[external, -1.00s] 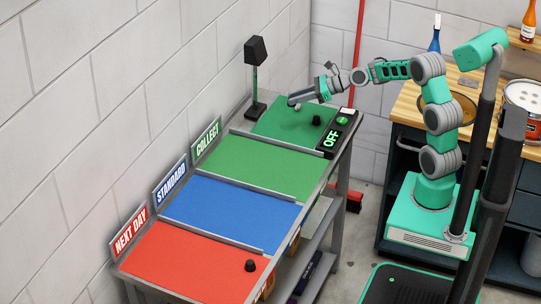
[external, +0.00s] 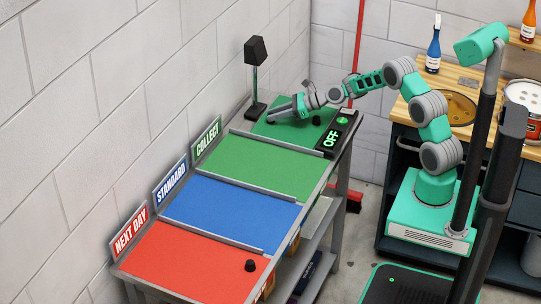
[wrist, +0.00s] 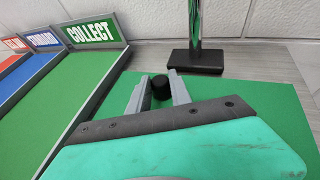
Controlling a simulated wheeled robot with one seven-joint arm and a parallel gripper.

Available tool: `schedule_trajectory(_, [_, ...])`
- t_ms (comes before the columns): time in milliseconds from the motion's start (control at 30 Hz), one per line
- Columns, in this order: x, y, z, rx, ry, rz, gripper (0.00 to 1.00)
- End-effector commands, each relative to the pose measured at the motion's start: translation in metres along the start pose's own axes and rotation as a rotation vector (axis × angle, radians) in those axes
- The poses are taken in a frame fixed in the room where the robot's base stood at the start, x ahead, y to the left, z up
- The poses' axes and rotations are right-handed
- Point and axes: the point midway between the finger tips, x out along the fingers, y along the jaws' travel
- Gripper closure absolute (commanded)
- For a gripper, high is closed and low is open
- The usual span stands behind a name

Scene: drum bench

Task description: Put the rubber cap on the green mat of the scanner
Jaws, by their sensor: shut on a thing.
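My gripper (external: 271,119) is low over the left part of the scanner's green mat (external: 298,135). In the wrist view its two grey fingers (wrist: 160,91) are closed on a black rubber cap (wrist: 160,85), with green mat around it. I cannot tell whether the held cap touches the mat. The external view hides the held cap behind the fingers. The scanner (external: 254,52) is a black head on a post at the mat's far left edge; its base shows in the wrist view (wrist: 195,62).
Another black knob-like piece (external: 316,120) stands on the scanner mat, right of my gripper. A panel reading OFF (external: 331,138) borders the mat. The COLLECT (external: 205,139), blue STANDARD and red NEXT DAY sections lie nearer; a black piece (external: 250,265) stands on the red one.

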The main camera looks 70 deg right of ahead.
Motion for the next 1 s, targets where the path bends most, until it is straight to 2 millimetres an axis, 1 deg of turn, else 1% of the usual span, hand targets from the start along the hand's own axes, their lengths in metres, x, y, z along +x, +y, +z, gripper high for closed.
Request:
schedule_trajectory(33, [0.001, 0.000, -0.003, 0.001, 0.000, 0.000, 1.00])
schedule_trajectory(67, [0.001, 0.000, -0.002, 0.000, 0.000, 0.000, 0.74])
schedule_trajectory(300, [0.001, 0.000, -0.002, 0.001, 0.000, 0.000, 0.54])
schedule_trajectory(567, [0.000, 0.000, 0.000, 0.000, 0.000, 0.000, 0.53])
schedule_trajectory(600, [-0.001, 0.000, 0.003, 0.000, 0.000, 0.000, 0.53])
schedule_trajectory(667, [-0.008, -0.001, 0.001, 0.001, 0.001, -0.002, 0.53])
schedule_trajectory(767, [-0.027, -0.001, 0.001, 0.001, 0.000, -0.003, 0.53])
schedule_trajectory(900, [-0.065, -0.002, 0.000, 0.000, 0.000, -0.005, 0.53])
schedule_trajectory(1000, [-0.090, -0.001, 0.000, 0.001, 0.000, -0.004, 0.53])
